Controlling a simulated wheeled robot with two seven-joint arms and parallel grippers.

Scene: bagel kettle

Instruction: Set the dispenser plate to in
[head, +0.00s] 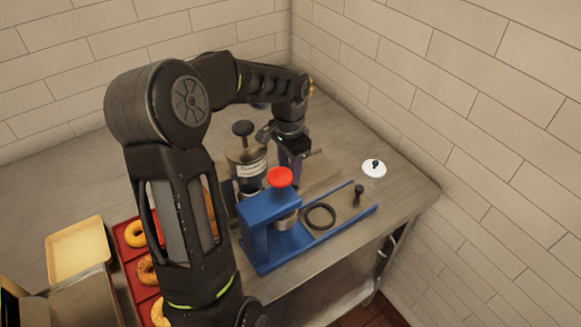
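A blue stand (258,232) with a red knob (280,177) and a steel cylinder (286,220) is on the table, with blue rails running right. Behind it stands a metal canister (246,165) with a label and a black knob. I cannot tell for sure which part is the dispenser plate. My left arm arches over from the lower left. Its gripper (293,160) points down just right of the canister, at a dark purplish piece. Whether the fingers touch or hold it is unclear. My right gripper is not in view.
A black ring (320,217) and a small black-knobbed piece (358,194) lie between the rails. A white lid (374,168) lies near the table's right edge. A red tray (133,249) of bagels and a cream tray (77,272) are at left. Brick walls close off the back and right.

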